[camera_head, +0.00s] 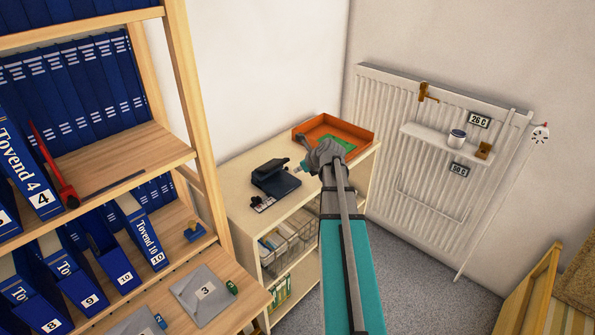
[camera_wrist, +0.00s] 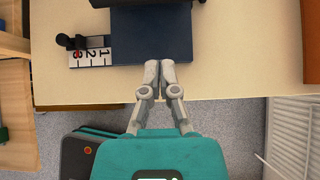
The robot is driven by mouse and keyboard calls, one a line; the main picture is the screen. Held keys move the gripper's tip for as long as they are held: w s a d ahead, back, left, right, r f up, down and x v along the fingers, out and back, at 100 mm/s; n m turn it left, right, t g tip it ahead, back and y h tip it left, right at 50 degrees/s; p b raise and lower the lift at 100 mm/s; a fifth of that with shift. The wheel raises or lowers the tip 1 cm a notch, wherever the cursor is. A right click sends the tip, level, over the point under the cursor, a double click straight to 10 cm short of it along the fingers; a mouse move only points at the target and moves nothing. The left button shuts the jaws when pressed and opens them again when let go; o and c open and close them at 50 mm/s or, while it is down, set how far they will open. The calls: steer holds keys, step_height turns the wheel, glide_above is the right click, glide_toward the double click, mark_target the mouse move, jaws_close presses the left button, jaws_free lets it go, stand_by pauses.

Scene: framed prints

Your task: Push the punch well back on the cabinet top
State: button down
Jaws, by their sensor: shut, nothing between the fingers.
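The punch (camera_head: 275,178) is dark blue and black and sits on the pale cabinet top (camera_head: 240,205), left of the orange tray. In the wrist view the punch (camera_wrist: 150,38) shows as a flat dark blue base with a black part at the top edge of the picture. My gripper (camera_wrist: 160,64) is shut and empty, its fingertips at the near edge of the punch base, right of its middle. I cannot tell whether they touch it. In the head view my gripper (camera_head: 306,168) is right beside the punch, partly hidden by my arm.
A numbered strip (camera_wrist: 90,58) with a small black piece lies left of the punch. An orange tray (camera_head: 360,140) stands at the cabinet's far right end. A shelf of blue binders (camera_head: 60,90) is at left, a radiator (camera_head: 385,110) at right. A wall stands behind the cabinet.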

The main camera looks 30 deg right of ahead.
mark_target(276, 171)
steer(key=b+x, duration=0.5)
steer(key=x, duration=0.3)
steer(key=shift+w+f+b, duration=0.1)
steer(key=shift+f+b, duration=0.1)
steer(key=shift+b, duration=0.15)
steer(key=shift+w+a+f, duration=0.1)
steer(key=shift+w+f, duration=0.1)
steer(key=shift+w, duration=0.15)
steer(key=shift+w+a+r, duration=0.1)
steer(key=shift+w+a, duration=0.1)
steer(key=shift+w, duration=0.65)
steer(key=shift+w+a+r, duration=0.1)
steer(key=shift+w+a, duration=0.1)
steer(key=shift+w, duration=0.7)
steer(key=shift+w, duration=0.35)
steer(key=w+a, duration=0.1)
steer(key=w, duration=0.3)
steer(key=w+a, duration=0.1)
steer(key=w, duration=0.4)
steer(key=w+a, duration=0.1)
steer(key=w, duration=0.4)
steer(key=shift+w+a, duration=0.1)
steer(key=shift+w, duration=0.1)
steer(key=shift+s, duration=0.1)
